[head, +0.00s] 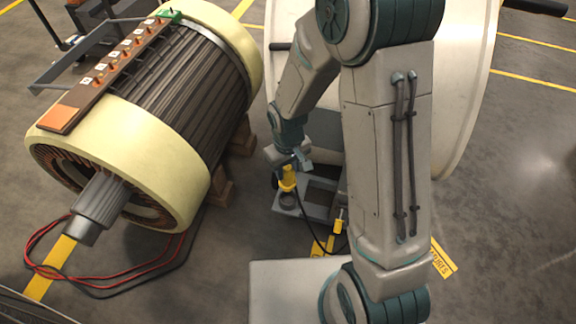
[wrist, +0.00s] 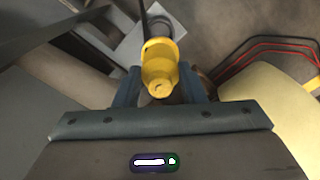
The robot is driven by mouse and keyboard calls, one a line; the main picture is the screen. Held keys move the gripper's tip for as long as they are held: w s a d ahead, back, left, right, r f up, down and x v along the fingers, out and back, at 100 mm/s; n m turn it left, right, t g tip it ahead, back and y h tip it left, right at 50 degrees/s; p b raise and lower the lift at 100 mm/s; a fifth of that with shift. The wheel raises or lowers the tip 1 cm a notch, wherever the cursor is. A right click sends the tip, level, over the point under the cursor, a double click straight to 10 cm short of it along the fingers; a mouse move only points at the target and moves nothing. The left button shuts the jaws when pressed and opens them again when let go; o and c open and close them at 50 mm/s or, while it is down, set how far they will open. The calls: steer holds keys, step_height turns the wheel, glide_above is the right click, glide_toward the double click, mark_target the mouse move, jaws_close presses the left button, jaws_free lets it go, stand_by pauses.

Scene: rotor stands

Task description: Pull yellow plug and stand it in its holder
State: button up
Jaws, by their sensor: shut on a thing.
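My gripper (head: 289,163) is shut on the yellow plug (head: 288,180), which is upright under the fingers in the head view. In the wrist view the plug (wrist: 160,68) sits between the two fingers (wrist: 160,88). A dark round holder (head: 288,200) on a grey plate is directly below the plug in the head view. I cannot tell whether the plug's lower end touches it or is just above it. In the wrist view the grey plate (wrist: 132,47) shows behind the plug, which partly covers the dark round part.
A smaller yellow piece (head: 339,226) stands right of the plate, with a black cable (head: 318,240) near it. A large wound rotor (head: 185,85) lies at left, with red and black cables (head: 120,272) on the floor. A big cream drum (head: 470,90) stands behind my arm.

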mark_target(288, 185)
steer(key=shift+f+b, duration=1.6)
steer(key=shift+f, duration=0.55)
steer(key=shift+f, duration=0.2)
steer(key=shift+f+b, duration=0.35)
steer(key=shift+b, duration=0.1)
steer(key=shift+f, duration=0.2)
steer(key=shift+f+b, duration=0.35)
steer(key=shift+b, duration=0.1)
steer(key=shift+f, duration=0.15)
steer(key=shift+f+b, duration=0.95)
steer(key=shift+f, duration=0.15)
